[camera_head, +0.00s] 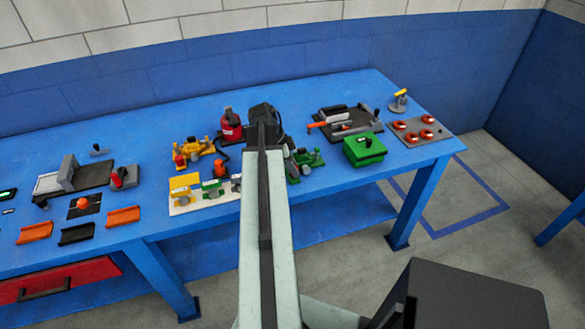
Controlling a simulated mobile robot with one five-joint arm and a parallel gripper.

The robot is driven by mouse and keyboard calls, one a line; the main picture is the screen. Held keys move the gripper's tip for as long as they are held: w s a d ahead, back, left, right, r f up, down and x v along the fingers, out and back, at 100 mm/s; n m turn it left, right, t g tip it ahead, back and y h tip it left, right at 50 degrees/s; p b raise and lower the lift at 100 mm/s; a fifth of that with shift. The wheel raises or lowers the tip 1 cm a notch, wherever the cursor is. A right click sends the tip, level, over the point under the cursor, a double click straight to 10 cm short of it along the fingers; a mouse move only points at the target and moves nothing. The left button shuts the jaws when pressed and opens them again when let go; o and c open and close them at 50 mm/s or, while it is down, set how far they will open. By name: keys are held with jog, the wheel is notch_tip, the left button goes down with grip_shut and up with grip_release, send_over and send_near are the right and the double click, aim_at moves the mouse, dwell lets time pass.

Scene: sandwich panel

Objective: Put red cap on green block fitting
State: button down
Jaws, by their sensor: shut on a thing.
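My gripper (265,115), dark and seen from behind, is over the middle of the blue table. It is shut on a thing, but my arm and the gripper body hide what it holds. A green fitting (307,158) with dark round parts sits just right of my gripper, partly hidden by my arm. A small green block (212,187) stands on a pale board to the left. A small red piece (180,161) is at the yellow fitting (193,148). I cannot tell whether this is the red cap.
A red container (231,126) stands close left of my gripper. A green box (364,149) and a dark tray (345,122) lie to the right. A grey plate (420,132) with several red-topped round parts is at the right end. The blue table (150,150) has bare patches between.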

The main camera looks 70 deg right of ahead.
jog(key=shift+f+b, duration=0.5)
jog(key=shift+f, duration=0.2)
dwell(0.6)
jog(key=shift+f+b, duration=0.2)
jog(key=shift+b, duration=0.2)
jog(key=c, duration=0.8)
grip_release()
jog(key=shift+r, duration=0.1)
